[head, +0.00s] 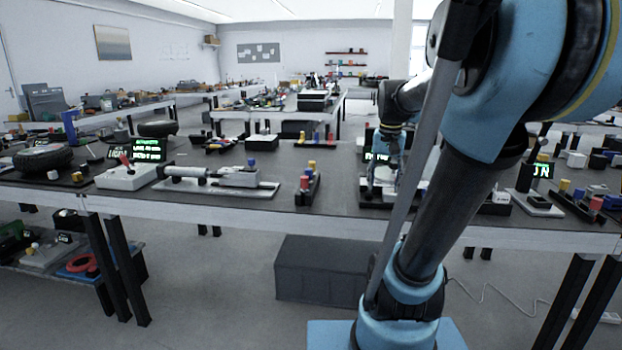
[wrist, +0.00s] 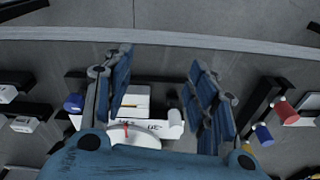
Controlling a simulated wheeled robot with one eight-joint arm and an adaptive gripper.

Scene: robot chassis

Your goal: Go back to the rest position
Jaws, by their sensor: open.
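My gripper (wrist: 163,88) is open in the wrist view, with its two blue-padded fingers spread wide apart. Nothing is held between them. Below the gap, a white device (wrist: 150,125) with a small red part sits on a dark base; the blue gripper body hides part of it. In the head view my arm rises at the right and reaches over the workbench (head: 250,203). Its far end (head: 385,140) hangs over the bench right of centre. My own links hide much of the bench there, and the fingertips are hard to make out.
Left of the arm, the bench holds a cylinder fixture (head: 205,177), a white box with a red lever (head: 124,177) and a rack of coloured pegs (head: 308,187). Small parts (head: 590,195) lie at the right. A dark grey crate (head: 321,270) stands beneath the bench.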

